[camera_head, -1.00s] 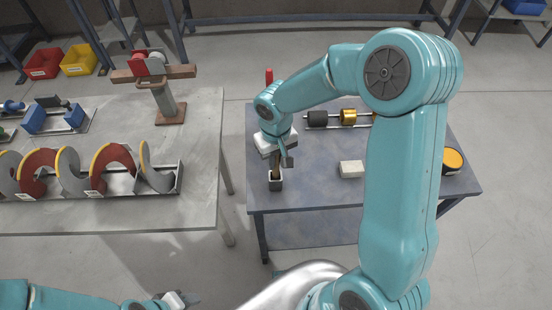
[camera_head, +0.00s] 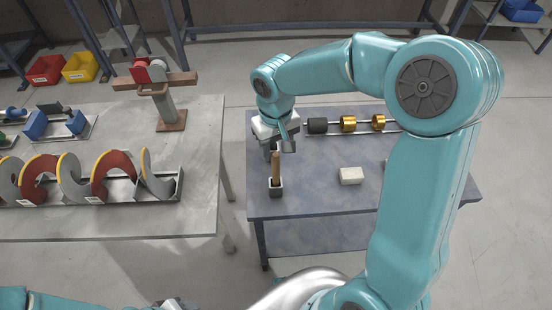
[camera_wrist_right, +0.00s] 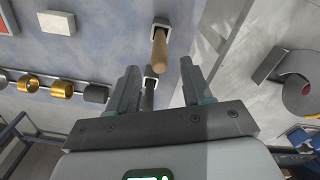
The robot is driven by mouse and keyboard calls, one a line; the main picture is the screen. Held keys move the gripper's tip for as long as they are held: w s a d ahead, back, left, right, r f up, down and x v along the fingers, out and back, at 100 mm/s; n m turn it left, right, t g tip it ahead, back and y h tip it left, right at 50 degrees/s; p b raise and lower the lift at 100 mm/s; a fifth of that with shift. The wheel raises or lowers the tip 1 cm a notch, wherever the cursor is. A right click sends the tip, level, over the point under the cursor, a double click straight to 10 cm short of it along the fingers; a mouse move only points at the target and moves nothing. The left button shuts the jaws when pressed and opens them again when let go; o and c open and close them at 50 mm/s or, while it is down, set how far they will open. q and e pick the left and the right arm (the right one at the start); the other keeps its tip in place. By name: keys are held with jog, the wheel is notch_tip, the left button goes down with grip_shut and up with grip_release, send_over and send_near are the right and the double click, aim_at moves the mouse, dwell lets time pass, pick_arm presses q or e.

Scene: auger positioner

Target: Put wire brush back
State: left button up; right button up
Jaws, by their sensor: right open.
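The wire brush (camera_head: 276,166) stands upright in a small dark square holder (camera_head: 276,188) near the left front of the blue-grey table. Its wooden handle points up, and its bristle end is hidden inside the holder. My right gripper (camera_head: 280,149) is open and empty, behind and above the handle, apart from it. In the right wrist view, the handle (camera_wrist_right: 160,50) lies beyond the open fingertips (camera_wrist_right: 160,78), clear of both. My left gripper (camera_head: 176,303) is only partly in view at the bottom edge, and its opening is unclear.
A pale block (camera_head: 351,176) lies right of the holder. A rod with a black roller (camera_head: 317,125) and brass rings (camera_head: 348,123) lies behind. A second small holder (camera_wrist_right: 151,76) shows between my right fingers. The left table (camera_head: 110,221) carries an auger (camera_head: 112,176).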

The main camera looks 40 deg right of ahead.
notch_tip(320, 180, up, 4)
jog(key=shift+w+f, duration=0.15)
jog(key=shift+f, duration=0.05)
jog(key=shift+r, duration=0.25)
jog(key=shift+f, duration=0.1)
jog(key=shift+s, duration=0.2)
